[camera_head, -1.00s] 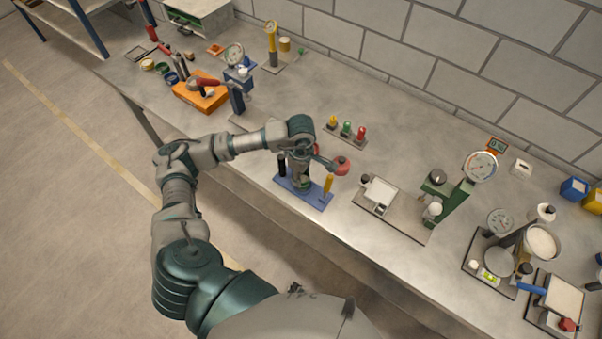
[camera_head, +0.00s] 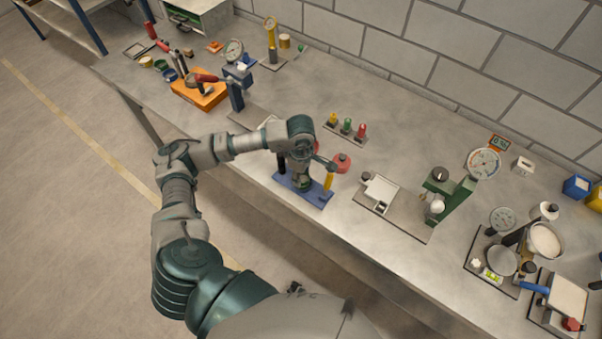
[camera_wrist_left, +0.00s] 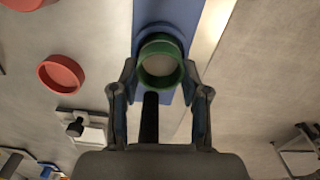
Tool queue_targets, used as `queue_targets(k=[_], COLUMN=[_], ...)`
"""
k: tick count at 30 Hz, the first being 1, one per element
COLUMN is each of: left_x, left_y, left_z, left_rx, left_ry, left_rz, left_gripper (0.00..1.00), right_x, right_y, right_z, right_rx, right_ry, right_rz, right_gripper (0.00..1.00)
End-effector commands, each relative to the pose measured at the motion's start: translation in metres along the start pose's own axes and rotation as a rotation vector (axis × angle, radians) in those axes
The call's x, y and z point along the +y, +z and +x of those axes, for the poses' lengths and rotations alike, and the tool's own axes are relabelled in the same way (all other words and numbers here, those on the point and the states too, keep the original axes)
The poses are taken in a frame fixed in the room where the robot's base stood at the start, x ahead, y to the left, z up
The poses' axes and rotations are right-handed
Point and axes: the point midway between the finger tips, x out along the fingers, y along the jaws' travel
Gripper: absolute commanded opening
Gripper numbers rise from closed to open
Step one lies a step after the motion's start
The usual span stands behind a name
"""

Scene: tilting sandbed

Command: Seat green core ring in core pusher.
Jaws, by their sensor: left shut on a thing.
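The green core ring (camera_wrist_left: 160,60) sits between the two fingertips of my left gripper (camera_wrist_left: 160,72) in the left wrist view. The gripper is shut on it. The core pusher's blue base (camera_wrist_left: 176,18) lies behind the ring. A black post (camera_wrist_left: 150,118) shows below the ring between the fingers. In the head view my left gripper (camera_head: 302,178) points down over the blue base (camera_head: 316,199), which has a black post (camera_head: 281,163) and a yellow post (camera_head: 328,181). Whether the ring touches the pusher cannot be told. My right gripper is out of view.
A red ring-like piece (camera_head: 342,162) lies just right of the gripper. A stand with yellow, green and red pieces (camera_head: 346,130) is behind it. A tray fixture (camera_head: 380,190) stands to the right.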

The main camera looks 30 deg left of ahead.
Motion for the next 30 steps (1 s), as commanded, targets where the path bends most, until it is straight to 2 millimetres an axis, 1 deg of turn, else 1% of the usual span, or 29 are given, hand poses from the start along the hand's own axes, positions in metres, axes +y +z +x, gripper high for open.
queue_targets(k=[6,15,16,17,18,19,27,30], left_x=[0.0001,0.0001,0.0001,0.0001,0.0001,0.0001,0.0001,0.0005], left_y=[0.0003,0.0003,0.0003,0.0002,0.0002,0.0002,0.0002,0.0001], left_z=[0.0038,0.0038,0.0038,0.0038,0.0038,0.0038,0.0038,-0.0003], left_rx=[0.0,0.0,0.0,0.0,0.0,0.0,0.0,0.0], left_ry=[0.0,0.0,0.0,0.0,0.0,0.0,0.0,0.001], left_rz=[0.0,0.0,0.0,0.0,0.0,0.0,0.0,0.0], left_gripper=[0.11,0.11,0.5,0.58,0.68,0.75,0.75,0.75], right_x=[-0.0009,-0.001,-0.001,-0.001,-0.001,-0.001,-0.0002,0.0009], right_y=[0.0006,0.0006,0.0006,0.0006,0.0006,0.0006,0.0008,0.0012], right_z=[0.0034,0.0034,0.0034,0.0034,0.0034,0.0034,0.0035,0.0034], right_rx=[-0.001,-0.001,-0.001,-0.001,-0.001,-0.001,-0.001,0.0], right_ry=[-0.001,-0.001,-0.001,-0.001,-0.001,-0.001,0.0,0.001], right_rz=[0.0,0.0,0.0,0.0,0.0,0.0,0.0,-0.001], right_gripper=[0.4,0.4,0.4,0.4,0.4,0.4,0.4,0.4])
